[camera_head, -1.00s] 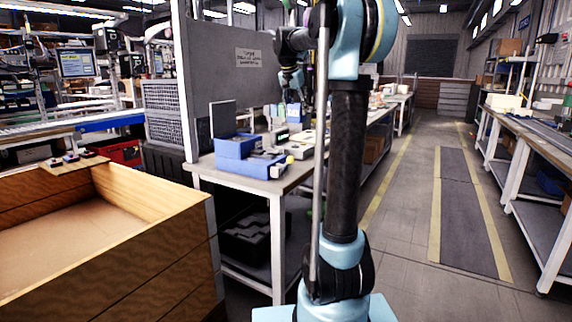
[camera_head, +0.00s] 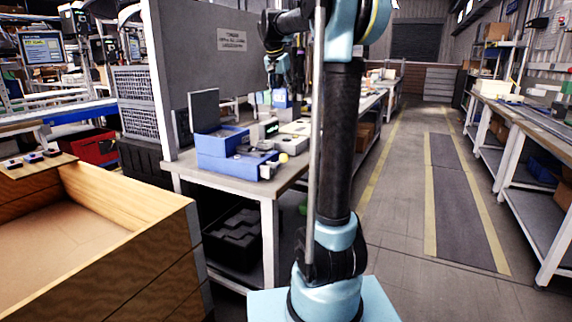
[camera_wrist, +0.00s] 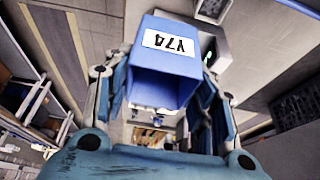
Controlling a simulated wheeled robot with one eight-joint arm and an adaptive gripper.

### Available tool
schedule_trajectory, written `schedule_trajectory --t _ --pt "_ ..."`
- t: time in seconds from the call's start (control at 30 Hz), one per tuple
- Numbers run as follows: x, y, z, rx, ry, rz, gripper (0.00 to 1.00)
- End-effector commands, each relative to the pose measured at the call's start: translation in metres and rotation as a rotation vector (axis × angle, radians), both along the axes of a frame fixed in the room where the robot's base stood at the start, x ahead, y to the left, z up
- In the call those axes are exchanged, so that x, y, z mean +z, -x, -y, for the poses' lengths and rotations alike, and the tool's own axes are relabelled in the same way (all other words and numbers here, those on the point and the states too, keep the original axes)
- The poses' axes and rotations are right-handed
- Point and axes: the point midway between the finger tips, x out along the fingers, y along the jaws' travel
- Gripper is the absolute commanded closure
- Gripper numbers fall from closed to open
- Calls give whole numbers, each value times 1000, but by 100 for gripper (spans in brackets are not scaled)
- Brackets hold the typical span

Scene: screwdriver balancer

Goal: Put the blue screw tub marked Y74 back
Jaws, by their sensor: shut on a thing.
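The blue tub (camera_wrist: 175,85) has a white label reading Y74, upside down in the wrist view. My gripper (camera_wrist: 160,95) is shut on it, with a dark finger along each side. The tub's open end shows in the wrist view, with part of the surroundings visible beyond it. In the head view my gripper (camera_head: 272,80) hangs beyond the arm's column, above the workbench, with blue partly visible at and below it. I cannot tell there which blue is the held tub.
The workbench (camera_head: 262,186) carries blue boxes (camera_head: 222,147), small devices and a grey upright panel (camera_head: 215,70) with a sign. A wooden crate (camera_head: 150,245) stands at the left front. The marked aisle (camera_head: 463,200) at right is clear, with another bench (camera_head: 525,125) beyond.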

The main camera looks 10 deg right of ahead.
Motion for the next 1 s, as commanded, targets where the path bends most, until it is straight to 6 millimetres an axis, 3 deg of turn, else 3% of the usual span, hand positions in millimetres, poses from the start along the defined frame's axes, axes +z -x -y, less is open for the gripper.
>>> schedule_trajectory --t 0.17,0.43,1.0 --pt "-34 -6 3 -1 0 0 79" --pt "-111 -7 13 -4 0 0 79" --pt "-193 -5 18 -6 0 0 79"
